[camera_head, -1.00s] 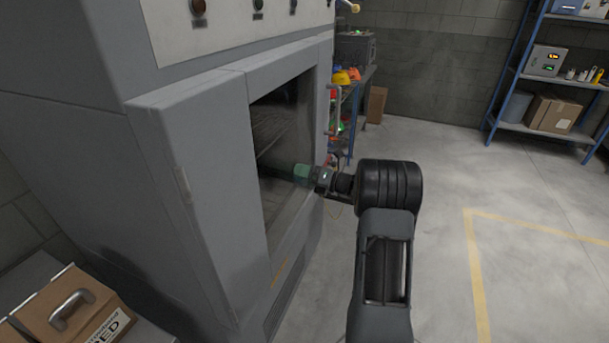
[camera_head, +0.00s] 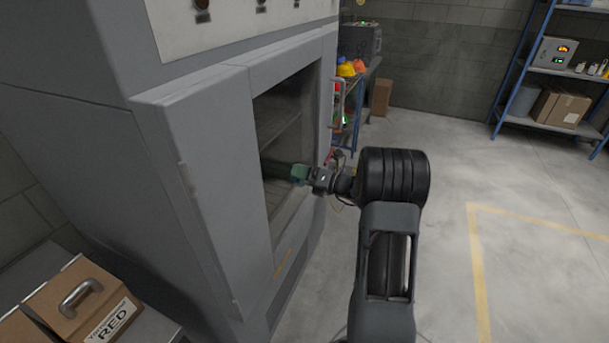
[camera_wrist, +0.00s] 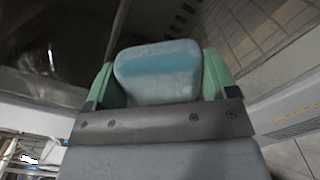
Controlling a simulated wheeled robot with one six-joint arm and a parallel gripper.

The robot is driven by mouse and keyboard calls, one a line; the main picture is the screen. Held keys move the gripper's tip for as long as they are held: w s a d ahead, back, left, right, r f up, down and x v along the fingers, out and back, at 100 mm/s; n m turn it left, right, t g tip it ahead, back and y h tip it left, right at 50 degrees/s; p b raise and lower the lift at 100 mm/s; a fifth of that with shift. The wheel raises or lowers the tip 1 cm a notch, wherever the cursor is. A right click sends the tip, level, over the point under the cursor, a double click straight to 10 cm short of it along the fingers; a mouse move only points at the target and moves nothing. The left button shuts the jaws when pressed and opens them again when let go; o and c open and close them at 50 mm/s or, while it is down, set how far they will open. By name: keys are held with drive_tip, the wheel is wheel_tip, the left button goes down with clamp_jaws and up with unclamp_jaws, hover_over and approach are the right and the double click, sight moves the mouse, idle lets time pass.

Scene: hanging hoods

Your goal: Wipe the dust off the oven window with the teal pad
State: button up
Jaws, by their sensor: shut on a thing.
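The oven window (camera_head: 287,140) is a dark glass pane in the front of the tall grey oven, with rack lines showing behind it. My gripper (camera_head: 299,174) is at the window, around the middle of its height. In the wrist view my gripper's green fingers (camera_wrist: 219,75) are shut on the teal pad (camera_wrist: 158,70) from both sides. The pad looks pale and greyish, with a clearer teal band across its upper part. The glass (camera_wrist: 50,50) fills the upper left of the wrist view. Whether the pad touches the glass cannot be told.
A vertical door handle (camera_head: 338,105) stands out right of the window. A cardboard box with a RED label (camera_head: 92,305) sits at lower left. A shelf rack (camera_head: 545,75) stands at the back right. The floor (camera_head: 460,180) right of my arm is clear.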

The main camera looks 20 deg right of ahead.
drive_tip(key=shift+p+v, duration=0.85)
drive_tip(key=shift+v, duration=2)
drive_tip(key=shift+s, duration=0.1)
drive_tip(key=p+v, duration=0.1)
drive_tip(key=v, duration=0.1)
drive_tip(key=shift+s+d, duration=0.25)
drive_tip(key=shift+s, duration=0.05)
drive_tip(key=shift+f, duration=0.1)
